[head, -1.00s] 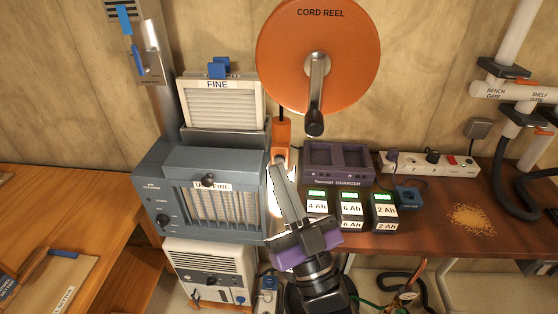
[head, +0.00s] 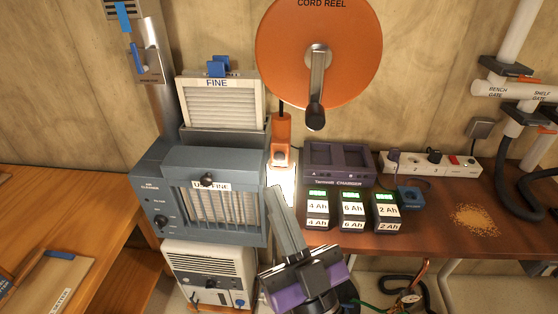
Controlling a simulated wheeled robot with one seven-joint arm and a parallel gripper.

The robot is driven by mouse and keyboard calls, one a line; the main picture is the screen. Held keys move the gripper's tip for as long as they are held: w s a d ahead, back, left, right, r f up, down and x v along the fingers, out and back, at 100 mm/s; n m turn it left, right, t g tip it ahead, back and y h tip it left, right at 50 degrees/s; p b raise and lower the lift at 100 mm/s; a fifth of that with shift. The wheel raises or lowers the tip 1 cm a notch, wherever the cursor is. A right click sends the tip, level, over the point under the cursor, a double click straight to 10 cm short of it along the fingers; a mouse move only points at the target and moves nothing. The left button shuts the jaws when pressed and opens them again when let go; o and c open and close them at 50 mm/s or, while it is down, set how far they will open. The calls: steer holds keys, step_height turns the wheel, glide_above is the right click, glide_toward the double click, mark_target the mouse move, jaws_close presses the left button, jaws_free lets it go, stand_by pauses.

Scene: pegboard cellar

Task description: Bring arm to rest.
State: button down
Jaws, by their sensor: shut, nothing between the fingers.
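My gripper (head: 277,196) is in the lower middle of the head view. Its long grey fingers are shut, with nothing between them, and point up and slightly left. Its purple and black body is cut off in part by the bottom edge. The fingertips overlap the right edge of the blue-grey air cleaner (head: 158,190) in the picture; I cannot tell whether they touch it. The rest of my arm is mostly out of view.
An orange cord reel (head: 350,60) hangs above an orange plug (head: 281,150). A charger (head: 338,165) and three batteries (head: 352,209) stand on the right bench (head: 420,240). A power strip (head: 410,166) and a sawdust pile (head: 476,219) are farther right. A wooden bench (head: 75,225) is at left.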

steer(key=shift+s, duration=0.2)
steer(key=s+d+f+m+g+h, duration=0.25)
steer(key=s+d+f+h, duration=0.55)
steer(key=s+d+f, duration=0.6)
steer(key=s+d+f+m+g+h, duration=0.1)
steer(key=s+d+f+g+h, duration=0.1)
steer(key=s, duration=0.5)
steer(key=s+d+f+m+g+h, duration=0.2)
steer(key=s+d+f, duration=0.2)
steer(key=s+d, duration=0.2)
steer(key=shift+s+g, duration=0.35)
steer(key=shift+s, duration=0.35)
